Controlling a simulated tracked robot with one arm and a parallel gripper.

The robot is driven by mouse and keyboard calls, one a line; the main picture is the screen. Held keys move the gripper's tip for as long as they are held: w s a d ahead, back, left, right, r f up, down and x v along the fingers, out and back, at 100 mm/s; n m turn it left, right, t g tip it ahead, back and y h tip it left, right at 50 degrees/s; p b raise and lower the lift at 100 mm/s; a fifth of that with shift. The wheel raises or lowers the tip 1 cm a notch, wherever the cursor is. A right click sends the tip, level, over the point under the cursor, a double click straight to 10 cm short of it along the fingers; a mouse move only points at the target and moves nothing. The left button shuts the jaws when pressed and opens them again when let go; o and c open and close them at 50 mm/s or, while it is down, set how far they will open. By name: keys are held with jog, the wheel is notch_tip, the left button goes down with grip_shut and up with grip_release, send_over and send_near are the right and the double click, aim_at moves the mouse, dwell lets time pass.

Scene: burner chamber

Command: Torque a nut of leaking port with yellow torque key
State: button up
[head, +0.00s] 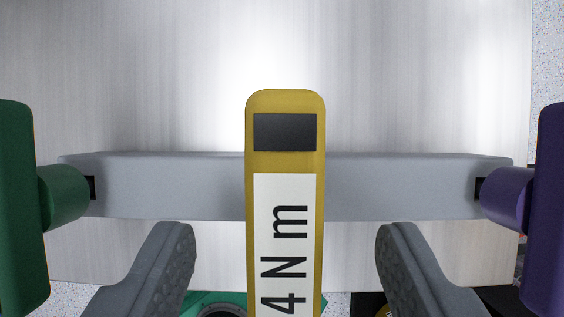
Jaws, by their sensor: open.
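The yellow torque key (285,162) is upright in the picture at the centre, with a dark rectangle near its top and a white label reading "4 N m", cut off by the lower edge. It lies in front of a grey bar. My gripper (285,245) is open, with one grey ridged finger on each side of the key and a clear gap to it on both sides. The leaking port and its nut cannot be made out.
The grey bar (170,186) runs across the view before a shiny metal surface (150,70). A green tool (20,210) stands at the left edge and a purple tool (545,210) at the right edge. Green and dark round parts show at the bottom, partly hidden.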

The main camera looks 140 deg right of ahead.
aim_at(286, 242)
jog(key=shift+x, duration=2.7)
jog(key=c, duration=1.2)
